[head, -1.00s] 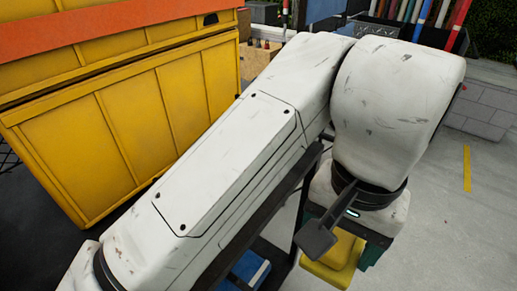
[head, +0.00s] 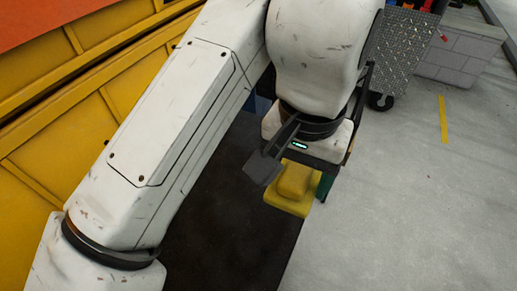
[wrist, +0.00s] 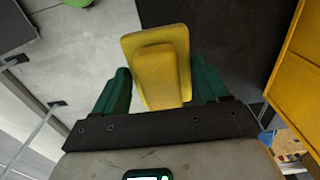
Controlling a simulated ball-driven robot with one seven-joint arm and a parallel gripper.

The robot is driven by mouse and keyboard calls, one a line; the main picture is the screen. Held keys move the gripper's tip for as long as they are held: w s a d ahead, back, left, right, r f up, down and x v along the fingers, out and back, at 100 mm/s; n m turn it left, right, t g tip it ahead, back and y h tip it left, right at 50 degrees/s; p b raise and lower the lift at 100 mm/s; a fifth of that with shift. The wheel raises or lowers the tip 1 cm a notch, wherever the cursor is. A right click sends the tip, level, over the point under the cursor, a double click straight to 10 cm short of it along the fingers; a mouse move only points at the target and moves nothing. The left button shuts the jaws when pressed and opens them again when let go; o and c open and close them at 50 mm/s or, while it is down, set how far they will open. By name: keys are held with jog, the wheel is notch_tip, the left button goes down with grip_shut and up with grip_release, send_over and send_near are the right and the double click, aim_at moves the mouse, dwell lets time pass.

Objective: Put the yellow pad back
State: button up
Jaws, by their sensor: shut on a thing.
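The yellow pad (head: 289,200) is a block with a wider, flat base. In the head view it hangs under my gripper (head: 302,188), above the edge of a dark floor area. In the wrist view the pad (wrist: 157,70) sits between the two green fingers of my gripper (wrist: 160,84), with its flat base pointing away from the palm. My gripper is shut on it. In the head view one green finger shows to the right of the pad; the other is hidden.
A large yellow ribbed metal body (head: 70,140) stands close on the left. A wheeled cart with a diamond-plate side (head: 402,48) and a grey block wall (head: 455,60) are at the upper right. Dark ground (head: 235,225) lies below my arm; pale concrete (head: 400,210) on the right is clear.

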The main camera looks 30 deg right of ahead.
jog(key=w+f, duration=0.2)
jog(key=w, duration=0.1)
jog(key=w+d+f, duration=0.1)
jog(key=w+f, duration=0.4)
jog(key=w, duration=0.2)
jog(key=shift+d+f+p, duration=0.3)
jog(key=shift+p, duration=0.05)
jog(key=shift+w+f, duration=0.15)
jog(key=shift+f, duration=0.05)
jog(key=shift+w+f, duration=0.15)
jog(key=shift+f, duration=0.8)
jog(key=shift+w+f, duration=0.1)
jog(key=shift+f, duration=0.8)
jog(key=shift+f, duration=0.15)
jog(key=o, duration=0.9)
jog(key=shift+o, duration=0.2)
